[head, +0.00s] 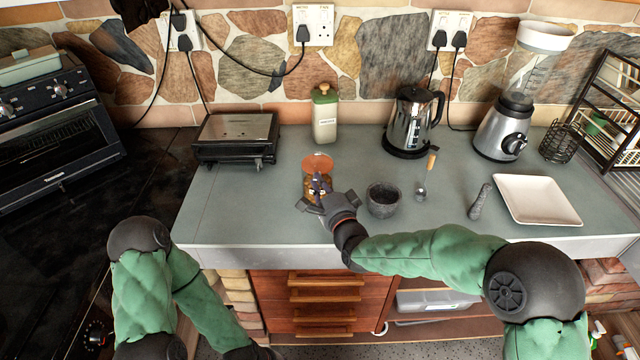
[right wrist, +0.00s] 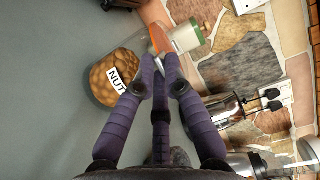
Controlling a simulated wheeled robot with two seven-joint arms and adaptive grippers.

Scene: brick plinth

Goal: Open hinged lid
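A glass jar of nuts (head: 310,190) with an orange-brown lid (head: 318,162) stands upright near the front of the grey counter. In the right wrist view the jar (right wrist: 112,80) shows its NUTS label, and the lid (right wrist: 185,38) lies just beyond my fingertips. My right gripper (head: 318,186) is at the jar's front, its dark purple fingers in front of the upper jar. In the right wrist view my right gripper (right wrist: 163,66) has its fingertips close together at the lid's near edge. Whether they grip it is unclear. My left gripper is out of view.
A stone mortar (head: 383,200) stands just right of my right gripper. A pale bottle (head: 325,115) is behind the jar, a metal grill (head: 236,137) behind left, and a kettle (head: 410,120) behind right. The counter's left front is clear.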

